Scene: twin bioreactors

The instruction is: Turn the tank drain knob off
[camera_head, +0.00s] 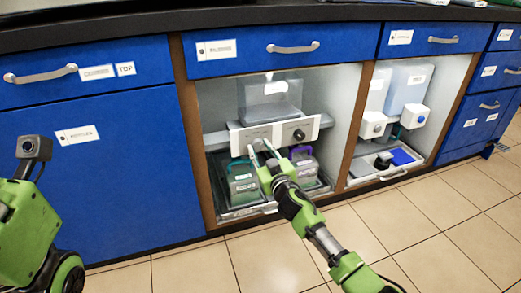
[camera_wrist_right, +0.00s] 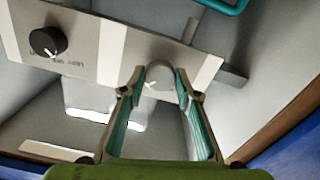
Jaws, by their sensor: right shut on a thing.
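A white control panel (camera_head: 283,133) spans the open middle cabinet bay. A black knob (camera_head: 299,134) is on its right part in the head view. In the right wrist view the black knob (camera_wrist_right: 47,42) is at the left, with small lettering beside it. A light grey rounded knob (camera_wrist_right: 161,79) is on the same panel. My right gripper (camera_head: 262,148) reaches the panel left of the black knob. Its fingers (camera_wrist_right: 160,90) are shut on the grey knob, one on each side. I cannot read which knob is labelled tank drain.
A translucent tank (camera_head: 270,97) stands above the panel. Green-grey containers, one with a purple handle (camera_head: 301,150), sit in a tray below it. A similar bay with a tank (camera_head: 405,88) and white units is at the right. Blue drawers surround the bays. The tiled floor is clear.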

